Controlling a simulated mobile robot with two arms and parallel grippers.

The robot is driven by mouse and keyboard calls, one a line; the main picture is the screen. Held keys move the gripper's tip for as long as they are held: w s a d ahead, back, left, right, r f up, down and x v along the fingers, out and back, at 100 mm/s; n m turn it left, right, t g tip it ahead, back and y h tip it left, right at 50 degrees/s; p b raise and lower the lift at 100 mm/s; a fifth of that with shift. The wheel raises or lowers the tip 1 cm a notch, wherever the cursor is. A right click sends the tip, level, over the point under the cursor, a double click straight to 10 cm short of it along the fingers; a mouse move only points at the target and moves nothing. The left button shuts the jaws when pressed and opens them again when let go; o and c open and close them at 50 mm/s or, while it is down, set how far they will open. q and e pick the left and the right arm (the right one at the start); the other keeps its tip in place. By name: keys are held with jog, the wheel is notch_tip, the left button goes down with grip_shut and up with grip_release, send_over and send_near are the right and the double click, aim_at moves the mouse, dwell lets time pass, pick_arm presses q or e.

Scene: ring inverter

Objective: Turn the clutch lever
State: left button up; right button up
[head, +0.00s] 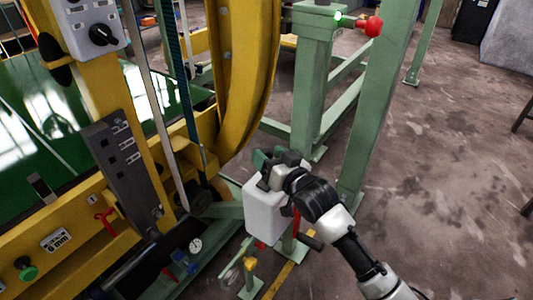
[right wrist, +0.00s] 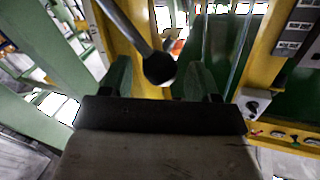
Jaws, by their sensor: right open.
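A dark lever with a round black knob (right wrist: 159,68), which looks like the clutch lever, shows in the right wrist view. Its rod comes down from the top left, and the knob appears between my two fingers, in front of a yellow frame. Whether it touches either finger I cannot tell. My right gripper (head: 267,158) is open, with dark green fingers, in the middle of the head view beside the yellow curved frame. In the head view the gripper and wrist hide what is behind them, and I cannot make out the lever there. My left gripper is not in view.
A yellow curved frame (head: 252,70) stands left of my right gripper. A green post (head: 312,85) with a red knob (head: 371,26) stands behind it. A grey box with a black rotary switch (head: 101,34) is at the upper left. The floor (head: 450,170) at the right is clear.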

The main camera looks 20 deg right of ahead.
jog(key=shift+w+a, duration=0.25)
jog(key=shift+w, duration=0.4)
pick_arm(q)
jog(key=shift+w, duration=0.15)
pick_arm(e)
grip_shut()
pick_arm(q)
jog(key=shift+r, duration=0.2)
